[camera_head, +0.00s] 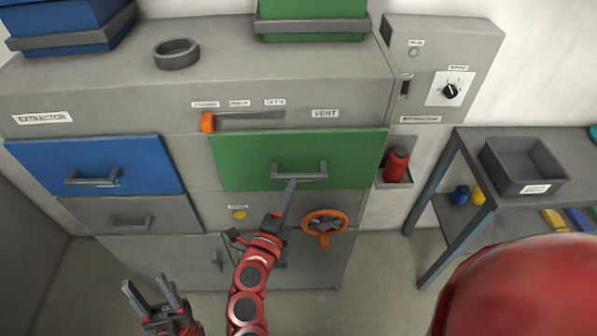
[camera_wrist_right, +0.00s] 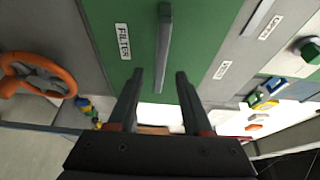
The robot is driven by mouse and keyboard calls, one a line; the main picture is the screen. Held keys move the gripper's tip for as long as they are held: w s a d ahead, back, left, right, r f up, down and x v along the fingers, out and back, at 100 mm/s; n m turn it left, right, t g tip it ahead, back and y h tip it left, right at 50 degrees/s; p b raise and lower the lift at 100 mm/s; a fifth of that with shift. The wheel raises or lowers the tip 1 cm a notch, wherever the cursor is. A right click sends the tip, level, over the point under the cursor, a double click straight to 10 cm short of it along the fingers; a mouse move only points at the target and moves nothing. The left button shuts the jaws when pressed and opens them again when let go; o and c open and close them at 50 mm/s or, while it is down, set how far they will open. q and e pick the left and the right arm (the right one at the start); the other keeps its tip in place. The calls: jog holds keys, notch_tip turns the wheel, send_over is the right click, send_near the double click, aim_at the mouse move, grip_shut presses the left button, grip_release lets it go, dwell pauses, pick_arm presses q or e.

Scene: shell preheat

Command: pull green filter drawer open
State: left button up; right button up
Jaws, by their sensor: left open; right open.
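The green filter drawer (camera_head: 240,160) is in the upper right of the grey cabinet and looks shut. It has a dark bar handle (camera_head: 300,176). In the right wrist view the green front (camera_wrist_right: 195,30) fills the top, with a "FILTER" label beside the handle (camera_wrist_right: 165,40). My right gripper (camera_head: 291,184) is open at the handle. In the right wrist view its fingertips (camera_wrist_right: 160,74) are spread, with one end of the bar reaching between them; contact cannot be told. My left gripper (camera_head: 152,292) is open and empty, low at the left, away from the drawers.
An orange wheel (camera_head: 324,224) sticks out below the green drawer. A blue drawer (camera_head: 95,166) is to the left. An orange slider (camera_head: 207,122) is above. A red canister (camera_head: 396,165) stands to the right, and a table with a grey bin (camera_head: 522,166) is further right.

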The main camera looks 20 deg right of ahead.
aim_at(299, 175)
jog(key=p+x, duration=0.1)
jog(key=x, duration=0.3)
jog(key=shift+w+d+r, duration=0.2)
jog(key=shift+w+d, duration=0.1)
jog(key=shift+w+d+f+p, duration=0.15)
jog(key=shift+w+d+p, duration=0.2)
jog(key=shift+w, duration=0.3)
jog(key=shift+c, duration=0.2)
grip_shut()
jog(key=shift+s, duration=0.1)
dwell(0.4)
